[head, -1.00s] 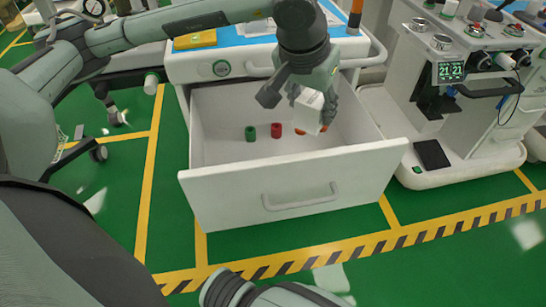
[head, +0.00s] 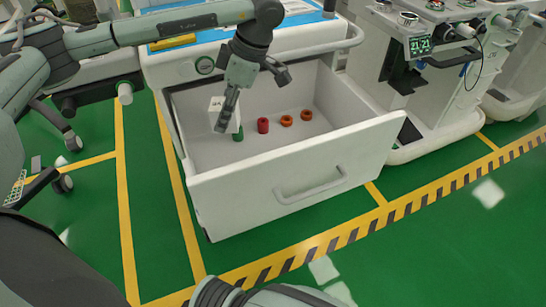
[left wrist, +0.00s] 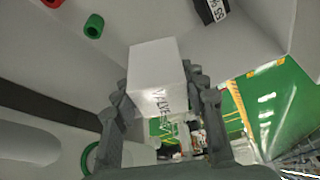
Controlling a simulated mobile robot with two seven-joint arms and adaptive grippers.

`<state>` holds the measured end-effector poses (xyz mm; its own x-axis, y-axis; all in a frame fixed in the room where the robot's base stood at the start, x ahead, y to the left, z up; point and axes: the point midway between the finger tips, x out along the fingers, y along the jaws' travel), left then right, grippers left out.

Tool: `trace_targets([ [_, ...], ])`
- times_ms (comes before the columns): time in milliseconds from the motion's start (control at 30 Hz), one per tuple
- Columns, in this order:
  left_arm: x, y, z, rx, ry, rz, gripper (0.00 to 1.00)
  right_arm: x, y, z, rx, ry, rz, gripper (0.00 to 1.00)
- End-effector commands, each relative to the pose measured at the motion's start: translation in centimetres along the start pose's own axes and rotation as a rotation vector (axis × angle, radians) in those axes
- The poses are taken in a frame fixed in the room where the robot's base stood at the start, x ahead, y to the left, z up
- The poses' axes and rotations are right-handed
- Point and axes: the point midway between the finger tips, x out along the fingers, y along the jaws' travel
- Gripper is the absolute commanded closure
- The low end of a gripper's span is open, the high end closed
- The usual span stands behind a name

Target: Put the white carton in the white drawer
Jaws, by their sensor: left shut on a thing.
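The white carton (head: 216,104) is held in my left gripper (head: 228,110), over the left part of the open white drawer (head: 300,178). One finger partly covers it in the head view. In the left wrist view the carton (left wrist: 156,68) sits between the two fingers, with dark print on one face. Its height above the drawer floor is hard to tell. The drawer is pulled well out from its cart. My right gripper is not in view.
In the drawer stand a green cylinder (head: 238,134) and a red cylinder (head: 263,126); two orange rings (head: 286,121) lie to their right. A cart with a display (head: 420,46) stands to the right. A yellow item (head: 173,41) lies on the blue cart top.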

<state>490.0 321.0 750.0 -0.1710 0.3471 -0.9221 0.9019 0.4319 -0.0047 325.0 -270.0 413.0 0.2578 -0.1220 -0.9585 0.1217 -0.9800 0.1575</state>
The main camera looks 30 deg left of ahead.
Motion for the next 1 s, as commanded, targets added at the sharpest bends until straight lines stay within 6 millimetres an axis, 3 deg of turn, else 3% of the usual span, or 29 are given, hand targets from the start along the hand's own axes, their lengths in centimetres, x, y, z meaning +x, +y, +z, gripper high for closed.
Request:
trace_targets([
  [100,1.4,0.3,-1.3,-0.237,-0.002,-0.099,0.88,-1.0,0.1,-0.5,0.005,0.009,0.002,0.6],
  [233,2.1,0.3,-1.9,-0.366,-0.003,-0.153,0.88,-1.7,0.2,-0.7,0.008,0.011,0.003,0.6],
  [367,4.0,0.2,-1.3,-0.393,-0.001,-0.165,0.88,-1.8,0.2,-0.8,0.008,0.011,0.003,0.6],
  [733,12.6,0.3,2.4,-0.389,-0.002,-0.161,0.88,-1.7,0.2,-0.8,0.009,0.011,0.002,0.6],
  [900,14.4,0.3,3.2,-0.388,-0.004,-0.16,0.88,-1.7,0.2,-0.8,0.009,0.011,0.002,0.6],
  [1000,14.4,0.5,3.8,-0.386,-0.007,-0.158,0.88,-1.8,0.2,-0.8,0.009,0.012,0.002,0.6],
])
